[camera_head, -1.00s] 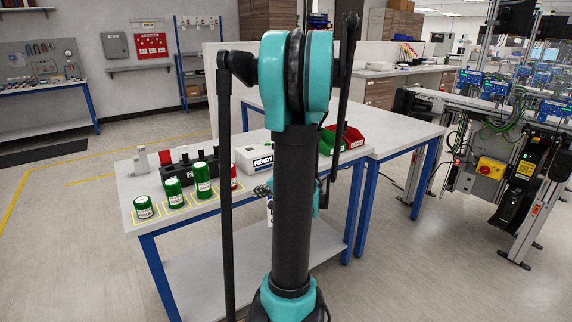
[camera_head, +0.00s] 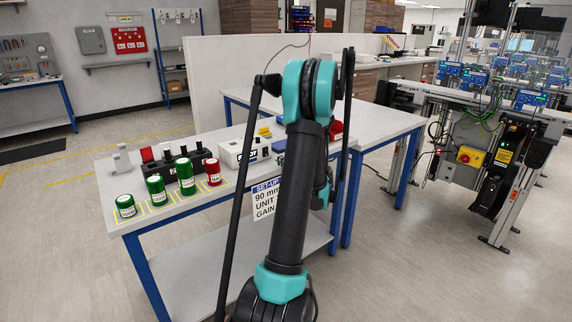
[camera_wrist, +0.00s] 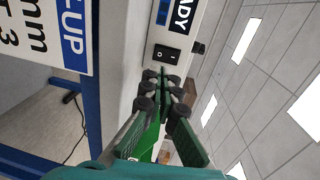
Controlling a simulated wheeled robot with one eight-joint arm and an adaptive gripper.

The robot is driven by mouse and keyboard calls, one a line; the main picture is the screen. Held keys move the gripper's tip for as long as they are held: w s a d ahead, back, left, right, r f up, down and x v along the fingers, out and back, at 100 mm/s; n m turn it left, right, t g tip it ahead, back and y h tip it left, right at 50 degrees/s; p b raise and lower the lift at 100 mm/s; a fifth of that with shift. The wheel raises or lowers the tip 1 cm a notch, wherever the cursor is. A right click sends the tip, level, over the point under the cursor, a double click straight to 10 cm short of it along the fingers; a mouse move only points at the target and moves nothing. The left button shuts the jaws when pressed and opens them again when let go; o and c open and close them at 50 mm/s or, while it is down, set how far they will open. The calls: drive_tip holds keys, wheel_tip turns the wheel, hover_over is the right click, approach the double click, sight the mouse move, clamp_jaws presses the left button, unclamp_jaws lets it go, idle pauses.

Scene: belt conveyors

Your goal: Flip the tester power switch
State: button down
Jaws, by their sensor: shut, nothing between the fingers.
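The tester is a white box (camera_head: 236,155) with a READY label, on the near table in the head view. In the wrist view its white face (camera_wrist: 190,28) shows sideways at the top. Its black rocker power switch (camera_wrist: 167,54), marked O and I, sits below the label. My gripper (camera_wrist: 160,72) is shut and empty, its tips just below the switch in the picture. I cannot tell whether the tips touch it. In the head view my arm hides the gripper. I cannot tell which side of the switch is pressed.
Green cans (camera_head: 186,178) and a red can (camera_head: 213,173) stand left of the tester, before a black rack (camera_head: 172,170). A set-up sign (camera_head: 266,198) hangs at the table's front edge. The floor in front is clear.

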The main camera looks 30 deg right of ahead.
sight(267, 156)
drive_tip(key=w, duration=0.4)
drive_tip(key=w+f, duration=0.1)
drive_tip(key=w, duration=0.2)
drive_tip(key=shift+a, duration=0.35)
drive_tip(key=shift+w+f, duration=0.3)
drive_tip(key=shift+w, duration=0.2)
drive_tip(key=shift+s, duration=0.6)
drive_tip(key=s+d+r, duration=0.1)
drive_tip(key=s, duration=1)
drive_tip(key=shift+r, duration=0.25)
